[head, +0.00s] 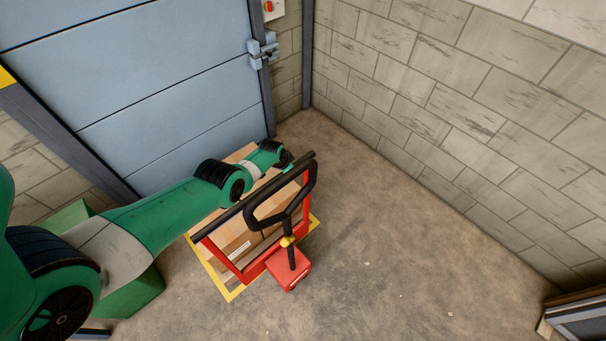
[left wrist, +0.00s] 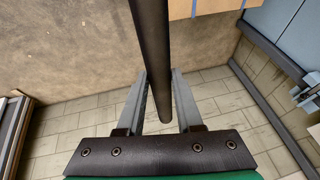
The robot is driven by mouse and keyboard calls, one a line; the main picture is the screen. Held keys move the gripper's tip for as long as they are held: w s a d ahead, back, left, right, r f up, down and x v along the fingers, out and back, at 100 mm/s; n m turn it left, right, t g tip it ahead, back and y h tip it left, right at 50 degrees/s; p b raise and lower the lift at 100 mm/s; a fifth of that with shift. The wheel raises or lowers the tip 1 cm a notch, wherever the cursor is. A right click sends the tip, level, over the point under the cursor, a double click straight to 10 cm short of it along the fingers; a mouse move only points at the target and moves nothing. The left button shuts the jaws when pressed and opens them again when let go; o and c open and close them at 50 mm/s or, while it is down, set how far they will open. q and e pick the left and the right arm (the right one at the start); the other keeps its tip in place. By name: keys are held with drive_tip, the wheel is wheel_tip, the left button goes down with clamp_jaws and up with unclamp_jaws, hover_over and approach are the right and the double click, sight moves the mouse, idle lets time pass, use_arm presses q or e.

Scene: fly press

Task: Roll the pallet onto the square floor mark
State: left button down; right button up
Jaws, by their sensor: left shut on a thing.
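Brown cardboard boxes (head: 232,243) are stacked behind a red frame (head: 306,190) with a black top bar (head: 220,220). The pallet under them is mostly hidden. A red pallet truck (head: 289,268) with a black loop handle (head: 313,180) stands in front. The square floor mark (head: 229,291) is a yellow outline around the load's base; its far side is hidden. My left gripper (head: 287,167) is at the bar's far right end. In the left wrist view its fingers (left wrist: 161,85) are shut around the black bar (left wrist: 152,40). My right gripper is not in view.
A blue-grey shutter door (head: 150,75) with a latch (head: 263,52) stands behind the load. A block wall (head: 450,110) runs along the right. Flat panels (head: 578,318) lean at the bottom right. The concrete floor (head: 400,260) between is clear.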

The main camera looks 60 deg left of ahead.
use_arm(q)
drive_tip(key=shift+s+a, duration=0.25)
drive_tip(key=shift+a, duration=0.4)
drive_tip(key=shift+a+r, duration=0.25)
drive_tip(key=shift+a, duration=0.2)
drive_tip(key=c, duration=0.6)
unclamp_jaws()
drive_tip(key=shift+s, duration=0.3)
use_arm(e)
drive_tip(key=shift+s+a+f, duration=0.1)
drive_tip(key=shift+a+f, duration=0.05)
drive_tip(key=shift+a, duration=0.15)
use_arm(q)
drive_tip(key=p+v, duration=1.1)
drive_tip(key=p, duration=0.3)
drive_tip(key=shift+d+r+p, duration=0.25)
drive_tip(key=shift+p, duration=0.05)
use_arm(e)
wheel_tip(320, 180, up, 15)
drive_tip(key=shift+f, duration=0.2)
